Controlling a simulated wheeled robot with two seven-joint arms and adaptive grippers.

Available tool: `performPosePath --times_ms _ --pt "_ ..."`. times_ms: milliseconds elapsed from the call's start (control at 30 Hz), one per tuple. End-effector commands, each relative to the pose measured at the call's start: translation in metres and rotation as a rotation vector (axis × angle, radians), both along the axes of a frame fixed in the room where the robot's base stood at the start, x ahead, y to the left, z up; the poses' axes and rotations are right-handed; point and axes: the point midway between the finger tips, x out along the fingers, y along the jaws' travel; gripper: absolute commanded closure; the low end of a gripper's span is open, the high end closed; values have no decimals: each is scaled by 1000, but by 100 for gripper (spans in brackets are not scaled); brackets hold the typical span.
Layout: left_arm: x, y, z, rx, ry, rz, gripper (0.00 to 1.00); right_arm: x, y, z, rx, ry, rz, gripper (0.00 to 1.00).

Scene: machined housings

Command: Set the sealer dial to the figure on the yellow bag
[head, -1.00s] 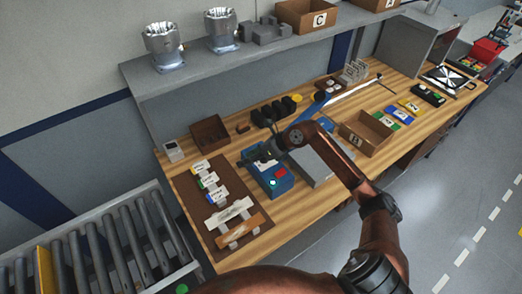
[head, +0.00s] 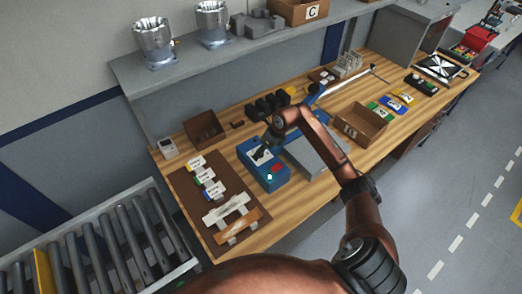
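The sealer is a blue box (head: 276,183) with a red patch and a lit green-white lamp, standing on the wooden bench. My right gripper is not in view.
A grey block (head: 316,157) stands right of the sealer, below my forearm. An open cardboard box (head: 361,123) is farther right. A brown mat (head: 184,193) with several tags lies at left. Black parts (head: 268,105) stand behind. A shelf (head: 185,68) overhangs the back.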

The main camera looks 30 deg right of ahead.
Motion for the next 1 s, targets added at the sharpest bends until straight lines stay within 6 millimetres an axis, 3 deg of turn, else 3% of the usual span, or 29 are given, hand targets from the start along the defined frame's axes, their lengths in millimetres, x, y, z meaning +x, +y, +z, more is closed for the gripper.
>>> performPosePath --times_ms 267,833,1000 --pt "3 0 0 0 -4 -1 60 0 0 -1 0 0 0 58" --pt "5 -1 0 -1 -7 -1 60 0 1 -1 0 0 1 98" --pt "6 -1 1 -1 -7 -1 60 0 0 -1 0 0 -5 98"
